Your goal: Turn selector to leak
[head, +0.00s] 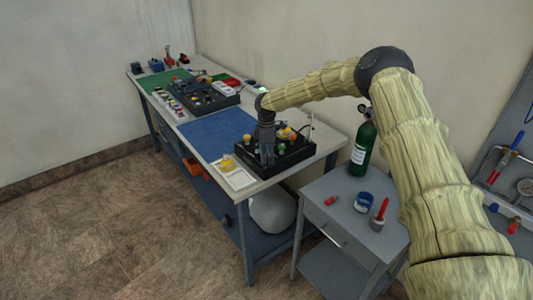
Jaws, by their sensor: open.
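The black trainer box (290,158) sits at the near right end of the workbench, with several coloured knobs and fittings on top. An orange knob (293,137) and a green knob (282,149) show on it. I cannot tell which part is the selector, or read a leak mark. My gripper (265,150) points down over the left part of the box, open. It hides part of the box top, and I cannot tell if it touches anything there.
The workbench carries a blue mat (212,135), a white tray (239,181) and a second black box (208,97) farther back. A green cylinder (362,148) stands behind a grey cart (345,221) holding a blue tape roll (362,201) and a red-handled tool (381,209).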

